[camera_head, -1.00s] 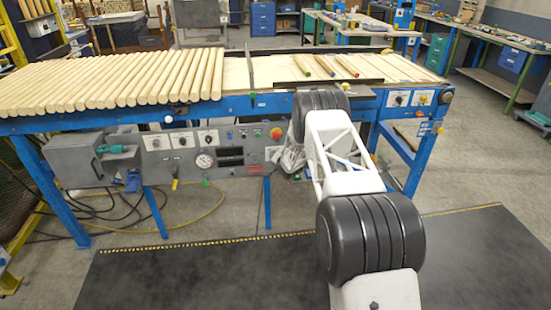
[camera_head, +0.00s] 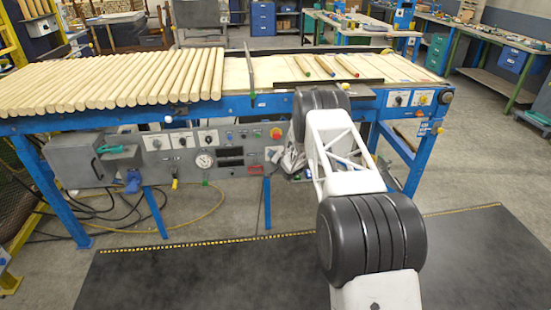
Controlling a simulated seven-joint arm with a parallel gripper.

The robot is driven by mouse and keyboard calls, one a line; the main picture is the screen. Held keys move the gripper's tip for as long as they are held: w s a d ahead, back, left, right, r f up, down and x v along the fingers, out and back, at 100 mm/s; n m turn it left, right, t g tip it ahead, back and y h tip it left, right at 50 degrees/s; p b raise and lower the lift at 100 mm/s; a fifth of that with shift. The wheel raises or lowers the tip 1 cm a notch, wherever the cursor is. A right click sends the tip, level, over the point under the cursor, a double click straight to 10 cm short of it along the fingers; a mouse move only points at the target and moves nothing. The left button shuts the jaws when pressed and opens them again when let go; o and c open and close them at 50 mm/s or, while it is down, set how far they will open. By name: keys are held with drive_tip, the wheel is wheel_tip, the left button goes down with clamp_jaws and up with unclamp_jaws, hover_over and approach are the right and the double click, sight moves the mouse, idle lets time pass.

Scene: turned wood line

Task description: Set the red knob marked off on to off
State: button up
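A round red knob or button on a yellow plate (camera_head: 276,133) is on the grey control panel (camera_head: 225,172) below the bench, just left of my arm. Its off and on lettering is too small to read, so I cannot tell its setting. A second yellow plate with a small knob (camera_head: 423,98) is on the blue rail at the right. A grey and white shape by the panel, beside my arm, may be my gripper (camera_head: 291,158). My arm link partly covers it, and its fingers cannot be made out. I cannot tell whether it touches anything.
The panel also has several white-plated dials, a gauge (camera_head: 204,161) and a yellow handle (camera_head: 174,183). Round wooden rods (camera_head: 120,78) cover the left of the bench. A blue bench leg (camera_head: 267,203) stands below the panel.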

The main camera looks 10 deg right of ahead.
drive_tip(key=v, duration=0.7)
drive_tip(key=shift+s, duration=0.15)
drive_tip(key=shift+d+r, duration=0.1)
drive_tip(key=shift+r, duration=0.05)
idle(0.4)
drive_tip(key=s+d+r+g+h, duration=0.1)
drive_tip(key=s+r, duration=0.4)
drive_tip(key=r, duration=0.5)
drive_tip(key=s+r+n+g+h, duration=0.1)
drive_tip(key=s+r+h, duration=0.1)
drive_tip(key=s+r, duration=0.6)
drive_tip(key=s+d+r+g+h, duration=0.1)
drive_tip(key=s+r, duration=0.2)
drive_tip(key=r, duration=1)
drive_tip(key=s+r+n+g, duration=0.1)
drive_tip(key=s+r+g, duration=0.1)
drive_tip(key=s+r, duration=0.7)
drive_tip(key=s+r+n+g, duration=0.1)
drive_tip(key=s+r+g, duration=0.15)
drive_tip(key=s, duration=1.05)
drive_tip(key=s+r+n+g, duration=0.1)
drive_tip(key=s+r, duration=0.3)
drive_tip(key=s, duration=0.9)
drive_tip(key=s+a+n+g, duration=0.1)
drive_tip(key=s+a+g, duration=0.2)
drive_tip(key=s, duration=2.4)
drive_tip(key=shift+s+f+n, duration=0.4)
